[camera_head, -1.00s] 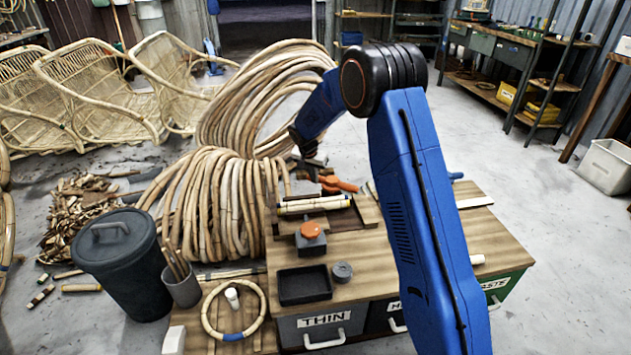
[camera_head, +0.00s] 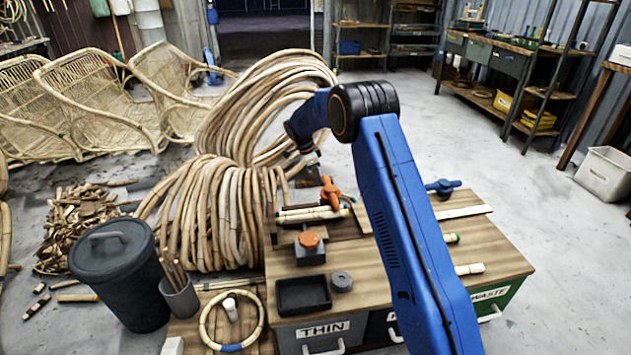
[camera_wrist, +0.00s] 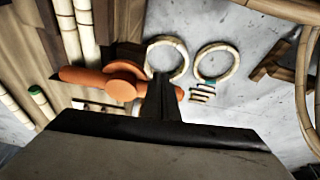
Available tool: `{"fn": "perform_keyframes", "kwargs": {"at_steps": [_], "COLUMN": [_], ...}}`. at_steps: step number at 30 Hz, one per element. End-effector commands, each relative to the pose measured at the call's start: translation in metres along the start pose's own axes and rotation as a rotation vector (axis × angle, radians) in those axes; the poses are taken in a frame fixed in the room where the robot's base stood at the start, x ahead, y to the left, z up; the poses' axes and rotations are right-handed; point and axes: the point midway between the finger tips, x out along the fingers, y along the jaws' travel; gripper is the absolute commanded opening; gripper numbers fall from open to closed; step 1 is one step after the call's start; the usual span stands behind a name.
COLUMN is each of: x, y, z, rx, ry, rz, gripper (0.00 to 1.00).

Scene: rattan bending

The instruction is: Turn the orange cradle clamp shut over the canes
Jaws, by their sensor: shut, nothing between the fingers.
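The orange cradle clamp (camera_head: 330,192) stands on the bench behind a short bundle of pale canes (camera_head: 312,214). In the head view its lever points toward the front, its near end close to the canes' right part. In the wrist view the orange clamp (camera_wrist: 105,80) lies crosswise at the ends of the visible canes (camera_wrist: 75,30); whether it fully covers them I cannot tell. My gripper (camera_wrist: 160,98) is shut and empty, its fingers in front of the lever's right end; contact is unclear. In the head view the gripper is small and partly lost against the coils.
A big cane coil (camera_head: 225,215) stands left of the bench. An orange-topped block (camera_head: 309,243), a black tray (camera_head: 303,294) and a grey puck (camera_head: 341,281) sit at the front. A blue clamp (camera_head: 443,187) is at the back right, beyond my arm.

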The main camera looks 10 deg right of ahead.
Motion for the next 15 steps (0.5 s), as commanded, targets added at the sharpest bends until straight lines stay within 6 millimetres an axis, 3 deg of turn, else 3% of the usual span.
{"fn": "perform_keyframes", "kwargs": {"at_steps": [15], "x": [0.0028], "y": [-0.0041], "z": [-0.0083], "rx": [-0.003], "ry": [0.000], "rz": [0.000], "gripper": [0.00]}}
